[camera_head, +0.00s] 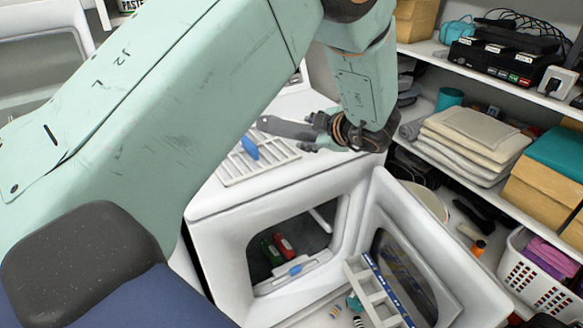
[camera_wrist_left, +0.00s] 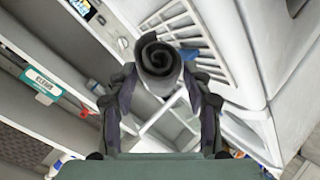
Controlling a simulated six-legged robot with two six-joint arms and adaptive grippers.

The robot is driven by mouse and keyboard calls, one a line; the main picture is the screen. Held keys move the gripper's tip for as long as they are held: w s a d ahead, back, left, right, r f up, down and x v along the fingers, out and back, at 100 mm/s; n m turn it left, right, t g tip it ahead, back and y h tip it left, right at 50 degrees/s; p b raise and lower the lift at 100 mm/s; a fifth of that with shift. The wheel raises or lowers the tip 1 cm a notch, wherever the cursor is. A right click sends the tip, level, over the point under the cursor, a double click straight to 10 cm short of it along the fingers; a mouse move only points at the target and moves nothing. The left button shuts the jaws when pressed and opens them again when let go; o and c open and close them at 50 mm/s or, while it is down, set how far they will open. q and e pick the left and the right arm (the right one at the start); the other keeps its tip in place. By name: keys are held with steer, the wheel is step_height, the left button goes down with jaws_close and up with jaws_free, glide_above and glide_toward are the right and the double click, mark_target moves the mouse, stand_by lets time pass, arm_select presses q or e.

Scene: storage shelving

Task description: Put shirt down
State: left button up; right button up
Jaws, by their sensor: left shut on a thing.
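My left gripper (camera_head: 320,132) reaches in from the arm at the upper middle and points left over a white appliance. It is shut on a dark grey rolled cloth, likely the shirt (camera_head: 283,127), which sticks out beyond the fingers to the left. In the left wrist view the roll (camera_wrist_left: 160,58) shows its spiral end between the two fingers (camera_wrist_left: 162,100). The roll appears above the appliance's top; whether it touches anything is unclear. My right gripper is not in view.
The white appliance (camera_head: 222,205) has an open door (camera_head: 440,250), with red and green items inside. A white slatted rack (camera_head: 240,172) and a blue object (camera_head: 250,148) are on its top. Shelves at right hold folded beige cloths (camera_head: 475,135), boxes and a white basket (camera_head: 525,285).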

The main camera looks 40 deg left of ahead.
arm_select(q)
step_height(320, 180, down, 10)
steer(key=shift+r, duration=0.2)
steer(key=shift+w, duration=0.1)
steer(key=o, duration=0.8)
steer(key=shift+f, duration=0.1)
steer(key=o, duration=0.5)
steer(key=shift+c, duration=0.2)
